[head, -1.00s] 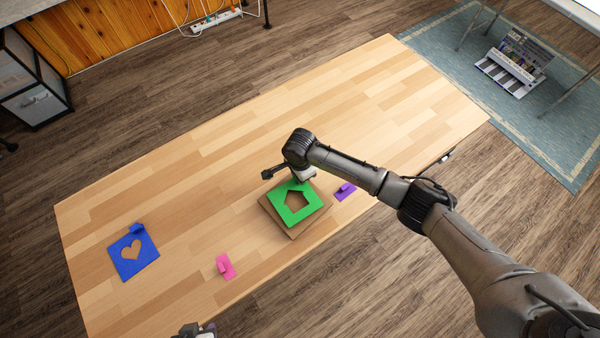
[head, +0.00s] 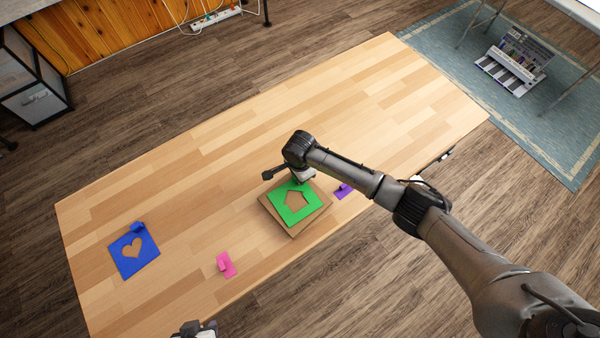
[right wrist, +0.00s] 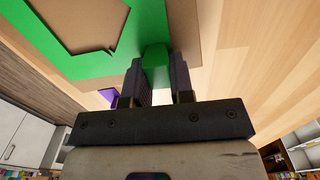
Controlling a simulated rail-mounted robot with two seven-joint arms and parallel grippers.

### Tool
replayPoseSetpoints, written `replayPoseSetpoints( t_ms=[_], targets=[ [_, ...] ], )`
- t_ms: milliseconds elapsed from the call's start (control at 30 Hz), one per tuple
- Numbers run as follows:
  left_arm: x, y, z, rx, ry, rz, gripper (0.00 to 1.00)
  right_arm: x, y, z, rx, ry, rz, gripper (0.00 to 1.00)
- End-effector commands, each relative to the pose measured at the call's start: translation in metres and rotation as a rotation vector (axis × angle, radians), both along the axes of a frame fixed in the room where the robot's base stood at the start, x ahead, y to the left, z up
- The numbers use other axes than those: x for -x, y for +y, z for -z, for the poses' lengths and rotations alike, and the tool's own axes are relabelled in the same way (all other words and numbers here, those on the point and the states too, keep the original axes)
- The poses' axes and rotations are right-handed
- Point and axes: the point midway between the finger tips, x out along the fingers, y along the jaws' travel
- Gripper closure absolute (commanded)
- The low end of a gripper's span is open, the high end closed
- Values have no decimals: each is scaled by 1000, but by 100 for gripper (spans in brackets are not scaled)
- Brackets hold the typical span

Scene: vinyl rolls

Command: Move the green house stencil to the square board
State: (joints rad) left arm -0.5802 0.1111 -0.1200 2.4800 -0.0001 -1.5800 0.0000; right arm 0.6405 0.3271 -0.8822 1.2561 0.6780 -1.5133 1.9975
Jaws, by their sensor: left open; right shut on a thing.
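The green house stencil (head: 281,207), a flat sheet with a house-shaped cutout, is over the brown square board (head: 295,233) near the table's front edge. It looks flat on or very close to the board, whose edges show around it. My right gripper (right wrist: 157,78) is shut on the stencil's green handle (right wrist: 155,57) at the stencil's far edge; in the head view its fingers are mostly hidden by my wrist. The board also shows in the right wrist view (right wrist: 186,20). My left gripper (head: 194,330) is at the bottom edge, away from the stencil, only partly in view.
A blue heart stencil (head: 120,263) lies at the left of the wooden table (head: 330,130). A pink piece (head: 226,265) lies left of the board. A purple piece (head: 342,191) lies just right of the board, near my right arm. The back of the table is clear.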

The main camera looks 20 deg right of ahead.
Motion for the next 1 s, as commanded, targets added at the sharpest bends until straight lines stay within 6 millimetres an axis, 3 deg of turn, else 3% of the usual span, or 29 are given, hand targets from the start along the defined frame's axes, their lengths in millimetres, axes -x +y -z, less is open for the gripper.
replayPoseSetpoints(
  t_ms=[133,167,200,467,633,1000],
  targets=[
    [0,1,0,-2,0,1,57,0,0,0,0,-1,0,100],
    [0,1,0,-3,0,2,57,0,0,0,0,-1,0,76],
    [0,1,0,-4,0,2,57,0,0,0,1,-1,0,72],
    [0,4,0,-12,0,9,57,0,0,0,1,-1,0,48],
    [0,4,0,-15,0,9,57,0,0,0,1,0,0,46],
    [0,2,0,-8,0,6,57,0,0,0,1,-1,0,11]
  ],
)
